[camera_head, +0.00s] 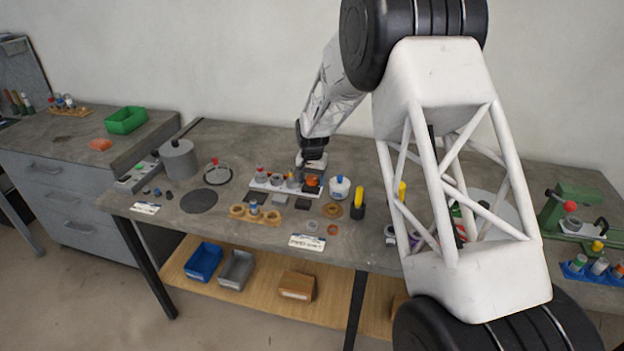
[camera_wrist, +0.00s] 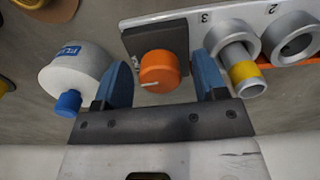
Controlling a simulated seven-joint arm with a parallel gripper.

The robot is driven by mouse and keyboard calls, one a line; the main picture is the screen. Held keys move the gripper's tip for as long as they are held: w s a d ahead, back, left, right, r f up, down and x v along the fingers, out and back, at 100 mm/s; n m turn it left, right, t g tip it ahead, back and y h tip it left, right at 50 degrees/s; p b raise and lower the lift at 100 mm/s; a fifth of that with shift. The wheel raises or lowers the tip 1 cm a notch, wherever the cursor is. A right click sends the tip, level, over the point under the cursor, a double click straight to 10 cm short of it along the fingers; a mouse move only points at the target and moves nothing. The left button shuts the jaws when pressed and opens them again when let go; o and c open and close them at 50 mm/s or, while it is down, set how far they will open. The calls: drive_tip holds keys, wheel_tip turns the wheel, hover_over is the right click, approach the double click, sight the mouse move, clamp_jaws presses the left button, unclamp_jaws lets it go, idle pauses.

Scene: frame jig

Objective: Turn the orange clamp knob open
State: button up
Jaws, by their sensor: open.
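The orange clamp knob (camera_wrist: 159,71) sits on a dark square block (camera_wrist: 160,38) at the end of a white jig rail. It has a pale mark on its side. In the wrist view my gripper (camera_wrist: 166,82) is open, with one blue finger on each side of the knob. A gap shows between the knob and each finger, so it does not look gripped. In the head view the knob (camera_head: 312,181) appears small, just below my gripper (camera_head: 313,164).
Numbered grey rings (camera_wrist: 233,42) stand on the rail (camera_wrist: 185,14) right of the knob, one holding a yellow-banded cylinder (camera_wrist: 243,76). A white round container (camera_wrist: 75,72) with a blue cap is close by the left finger. A yellow-handled tool (camera_head: 358,200) stands farther right.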

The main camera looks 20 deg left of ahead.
drive_tip(key=c, duration=0.9)
drive_tip(key=shift+n, duration=0.5)
drive_tip(key=n, duration=0.3)
drive_tip(key=shift+n, duration=0.3)
drive_tip(key=n, duration=0.4)
drive_tip(key=shift+n, duration=0.3)
drive_tip(key=n, duration=0.8)
drive_tip(key=shift+n, duration=0.4)
